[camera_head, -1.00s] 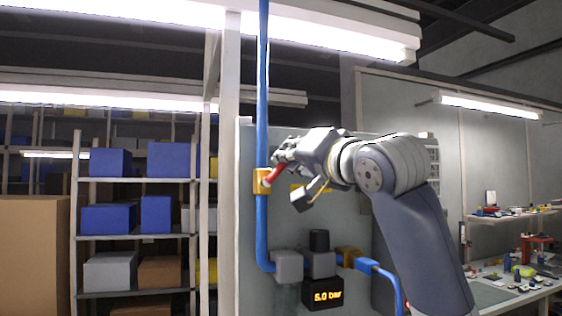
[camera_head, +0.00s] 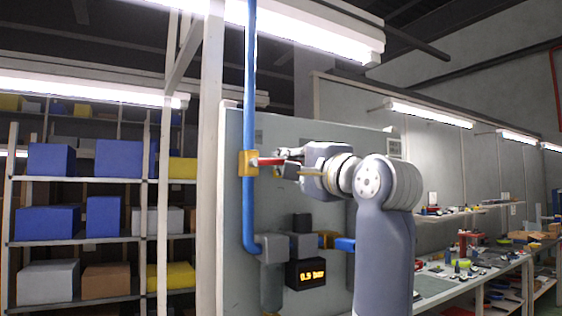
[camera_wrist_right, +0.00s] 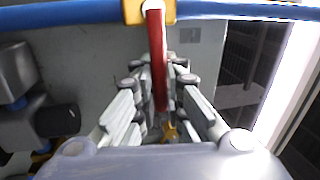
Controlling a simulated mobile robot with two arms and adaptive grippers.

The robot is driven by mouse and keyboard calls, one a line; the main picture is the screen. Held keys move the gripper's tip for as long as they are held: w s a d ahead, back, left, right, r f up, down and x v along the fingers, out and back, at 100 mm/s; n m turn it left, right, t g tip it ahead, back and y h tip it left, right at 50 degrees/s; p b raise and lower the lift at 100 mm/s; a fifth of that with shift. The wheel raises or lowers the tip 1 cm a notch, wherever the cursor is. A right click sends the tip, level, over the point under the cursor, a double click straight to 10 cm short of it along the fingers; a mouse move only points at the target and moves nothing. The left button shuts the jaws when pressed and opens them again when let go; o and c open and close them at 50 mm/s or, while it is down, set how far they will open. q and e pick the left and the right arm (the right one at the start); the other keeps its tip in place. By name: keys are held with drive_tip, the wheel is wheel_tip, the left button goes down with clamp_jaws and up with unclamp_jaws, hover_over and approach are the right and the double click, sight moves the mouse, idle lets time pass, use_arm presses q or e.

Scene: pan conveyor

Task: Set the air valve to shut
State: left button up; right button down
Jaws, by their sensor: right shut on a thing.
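The air valve has a yellow body (camera_head: 247,163) on a vertical blue pipe (camera_head: 250,90), with a red lever (camera_head: 268,161). The lever points right, about square across the pipe. My right gripper (camera_head: 283,161) is shut on the red lever near its outer end. In the right wrist view, the lever (camera_wrist_right: 155,45) runs from the yellow body (camera_wrist_right: 137,11) down between the two fingers (camera_wrist_right: 160,80). My left gripper is not in view.
A display (camera_head: 306,274) below reads about 0.9 bar, the first decimal blurred. Grey air fittings (camera_head: 273,248) sit beside it on the grey panel (camera_head: 232,200). Shelves with boxes (camera_head: 52,220) stand at the left, and a cluttered workbench (camera_head: 440,282) at the right.

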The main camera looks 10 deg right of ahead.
drive_tip(key=shift+a+f, duration=0.1)
drive_tip(key=shift+f, duration=0.25)
drive_tip(key=shift+f+m, duration=0.1)
drive_tip(key=shift+m, duration=0.3)
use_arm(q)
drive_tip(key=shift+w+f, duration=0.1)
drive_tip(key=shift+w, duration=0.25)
use_arm(e)
drive_tip(key=shift+w, duration=0.1)
drive_tip(key=c, duration=1.7)
unclamp_jaws()
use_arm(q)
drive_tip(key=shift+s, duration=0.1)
use_arm(e)
drive_tip(key=shift+o, duration=0.2)
drive_tip(key=shift+s+d, duration=0.25)
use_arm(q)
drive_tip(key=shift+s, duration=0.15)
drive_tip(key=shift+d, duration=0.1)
use_arm(e)
drive_tip(key=v, duration=1.2)
drive_tip(key=shift+a, duration=0.2)
